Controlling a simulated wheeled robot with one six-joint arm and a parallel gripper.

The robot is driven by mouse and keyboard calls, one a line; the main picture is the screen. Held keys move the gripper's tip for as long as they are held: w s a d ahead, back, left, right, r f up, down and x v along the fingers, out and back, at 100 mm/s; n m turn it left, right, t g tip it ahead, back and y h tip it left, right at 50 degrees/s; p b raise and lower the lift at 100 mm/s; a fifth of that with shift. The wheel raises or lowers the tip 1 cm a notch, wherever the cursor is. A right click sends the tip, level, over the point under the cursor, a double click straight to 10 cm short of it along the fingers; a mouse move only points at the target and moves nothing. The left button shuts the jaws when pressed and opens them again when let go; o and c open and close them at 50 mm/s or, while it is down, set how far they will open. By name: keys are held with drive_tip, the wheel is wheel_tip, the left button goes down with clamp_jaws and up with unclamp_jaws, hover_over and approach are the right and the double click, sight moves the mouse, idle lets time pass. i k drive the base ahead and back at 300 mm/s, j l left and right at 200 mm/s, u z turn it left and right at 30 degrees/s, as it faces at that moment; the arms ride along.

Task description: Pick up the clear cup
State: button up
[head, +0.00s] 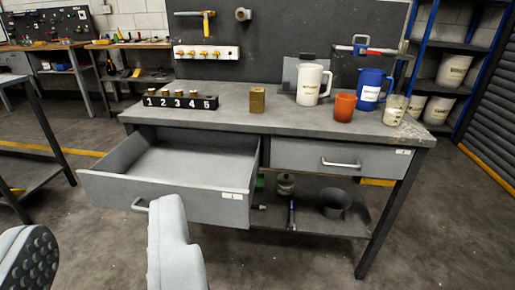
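The clear cup (394,111) stands upright near the right end of the grey workbench top (240,97). It looks see-through with a pale label or contents; I cannot tell which. It is just right of and in front of a blue pitcher (371,92). My gripper (100,235) is at the lower left of the view, in front of the bench and far from the cup. Its two grey fingers are wide apart with nothing between them.
An orange cup (344,108), a white pitcher (311,86) and a brass block (257,100) stand on the bench. A black numbered block (180,101) is at left. The left drawer (170,190) is pulled open towards me; the right drawer (310,157) is closed.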

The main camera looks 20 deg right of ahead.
sight(396, 105)
drive_tip(key=z, duration=1.4)
